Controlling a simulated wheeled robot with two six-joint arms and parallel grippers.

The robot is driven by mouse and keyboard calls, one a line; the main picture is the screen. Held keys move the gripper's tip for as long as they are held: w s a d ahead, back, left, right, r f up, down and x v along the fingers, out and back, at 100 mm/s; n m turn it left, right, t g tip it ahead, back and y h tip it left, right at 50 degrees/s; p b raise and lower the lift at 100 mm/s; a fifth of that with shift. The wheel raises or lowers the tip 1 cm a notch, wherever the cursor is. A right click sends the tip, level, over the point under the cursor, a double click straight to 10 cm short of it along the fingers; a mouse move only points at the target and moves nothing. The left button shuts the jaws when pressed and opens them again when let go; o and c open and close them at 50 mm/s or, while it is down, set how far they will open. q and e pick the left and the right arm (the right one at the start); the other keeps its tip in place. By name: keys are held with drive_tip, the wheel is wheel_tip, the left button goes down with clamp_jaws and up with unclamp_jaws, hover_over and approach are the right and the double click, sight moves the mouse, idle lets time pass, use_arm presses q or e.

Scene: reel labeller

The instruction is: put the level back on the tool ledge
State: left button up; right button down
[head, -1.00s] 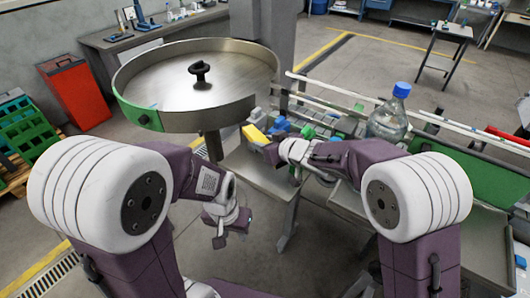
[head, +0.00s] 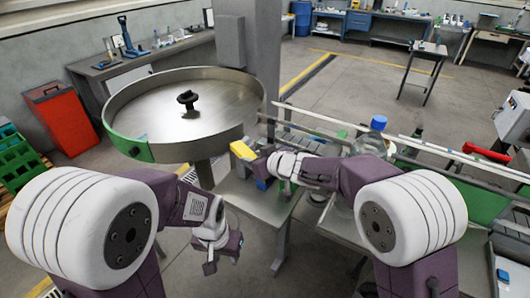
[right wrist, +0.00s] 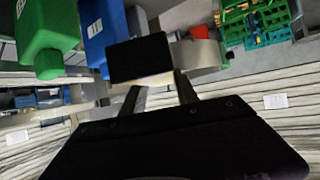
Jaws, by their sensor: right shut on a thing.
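The level appears to be the yellow piece (head: 242,150) at the tip of my right gripper (head: 260,161) in the head view. That gripper is shut on it, beside the round turntable's right rim. In the right wrist view, a dark block (right wrist: 140,58) with a pale lower edge sits at the fingertips (right wrist: 160,88), which fits the held level's end. My left gripper (head: 222,250) hangs low at the front, apart from the level; its finger gap is unclear. I cannot tell which surface is the tool ledge.
The round steel turntable (head: 150,105) with a black knob stands at left. A grey steel table (head: 250,212) lies below my right gripper. A clear bottle with a blue cap (head: 378,123) stands behind my right arm. Green (right wrist: 45,40) and blue (right wrist: 98,25) bottles are close in the wrist view.

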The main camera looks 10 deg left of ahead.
drive_tip(key=shift+f, duration=0.3)
drive_tip(key=b, duration=0.7)
hover_over(256, 203)
wheel_tip(256, 203, down, 13)
drive_tip(key=shift+w+a+r, duration=0.1)
drive_tip(key=shift+w+a, duration=0.05)
drive_tip(key=shift+f, duration=2.25)
drive_tip(key=c, duration=0.9)
unclamp_jaws()
drive_tip(key=shift+f+b, duration=0.2)
drive_tip(key=shift+b, duration=0.25)
drive_tip(key=v, duration=0.6)
drive_tip(key=b+v, duration=0.1)
drive_tip(key=v, duration=0.2)
drive_tip(key=shift+s+a+r, duration=0.1)
drive_tip(key=shift+s+a, duration=0.1)
drive_tip(key=shift+s, duration=0.15)
